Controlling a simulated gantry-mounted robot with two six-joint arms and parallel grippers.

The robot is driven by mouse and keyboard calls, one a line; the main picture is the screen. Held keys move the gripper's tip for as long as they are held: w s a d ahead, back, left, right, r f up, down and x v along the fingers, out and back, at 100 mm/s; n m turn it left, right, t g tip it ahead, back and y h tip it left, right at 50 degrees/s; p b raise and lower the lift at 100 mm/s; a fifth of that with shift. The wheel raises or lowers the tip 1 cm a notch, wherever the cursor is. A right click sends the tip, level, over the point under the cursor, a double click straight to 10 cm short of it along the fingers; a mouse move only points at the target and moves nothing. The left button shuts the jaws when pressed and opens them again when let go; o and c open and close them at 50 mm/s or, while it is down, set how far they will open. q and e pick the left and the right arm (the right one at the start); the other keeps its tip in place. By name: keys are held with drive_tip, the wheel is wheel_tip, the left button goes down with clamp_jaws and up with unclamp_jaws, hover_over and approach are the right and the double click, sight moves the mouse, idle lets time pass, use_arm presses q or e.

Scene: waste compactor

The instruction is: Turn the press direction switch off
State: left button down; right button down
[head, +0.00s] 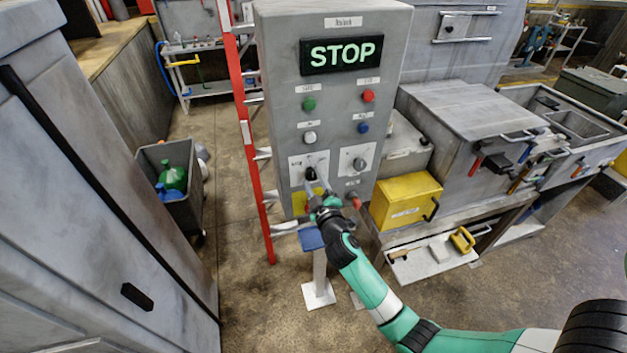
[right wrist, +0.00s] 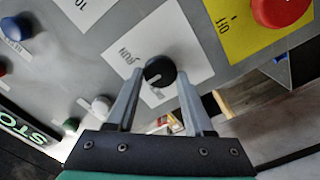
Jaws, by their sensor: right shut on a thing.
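A grey control cabinet (head: 335,108) carries a lit STOP display, round buttons and rotary switches low on its front. A small black rotary knob (head: 310,174) sits on a white label plate at the lower left of the panel. In the right wrist view the black knob (right wrist: 160,72) lies between the fingertips, with a light pointer mark on its face. My right gripper (head: 314,183) reaches up to the panel and is shut on this knob. Its wrist hides part of the yellow plate below. My left gripper is not in view.
A second rotary switch (head: 358,163) is just right of the held knob. A red knob (right wrist: 280,8) on a yellow plate is close below the gripper. A red post (head: 236,110) stands left of the cabinet; a yellow box (head: 405,201) is at its right.

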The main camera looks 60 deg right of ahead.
drive_tip(key=shift+c, duration=1.5)
unclamp_jaws()
drive_tip(key=shift+a, duration=0.1)
drive_tip(key=b+v, duration=0.1)
drive_tip(key=v, duration=1)
drive_tip(key=shift+s+a, duration=0.15)
drive_tip(key=shift+s, duration=0.05)
